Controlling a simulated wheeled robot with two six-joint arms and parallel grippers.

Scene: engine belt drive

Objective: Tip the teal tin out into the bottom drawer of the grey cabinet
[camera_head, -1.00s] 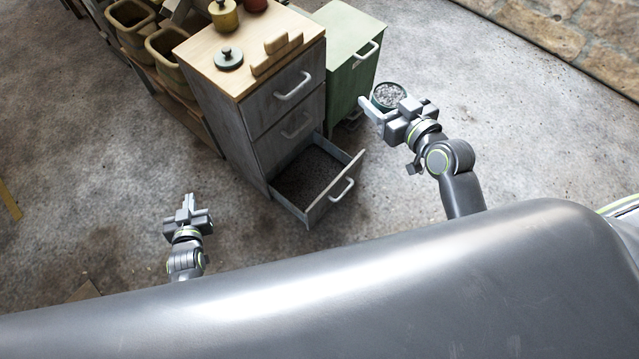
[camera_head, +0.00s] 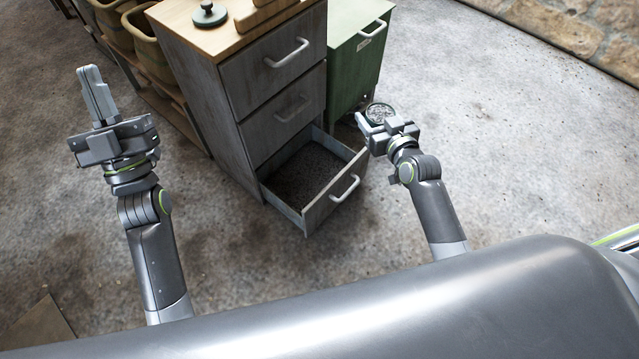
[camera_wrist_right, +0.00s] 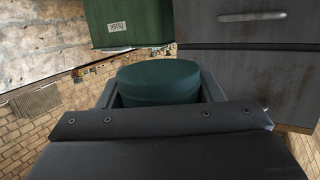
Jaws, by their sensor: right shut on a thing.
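The teal tin (camera_head: 379,109) is full of grey-white bits and looks roughly upright. My right gripper (camera_head: 375,124) is shut on it, and in the right wrist view the tin (camera_wrist_right: 158,82) sits between both fingers. The grey cabinet (camera_head: 225,95) stands at the centre, with its bottom drawer (camera_head: 336,199) pulled out and its two upper drawers closed. The drawer's inside is dark and speckled; I see no grey-white bits in it. The tin is beyond the drawer's right end, not over it. My left gripper (camera_head: 98,97) is raised at the left, empty, its fingers together.
A green cabinet (camera_head: 350,65) stands right behind the grey one; it also shows in the right wrist view (camera_wrist_right: 130,22). A dark lidded object (camera_head: 209,15) is on the wooden top. Baskets (camera_head: 145,45) stand on a shelf at left. The floor at right is clear.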

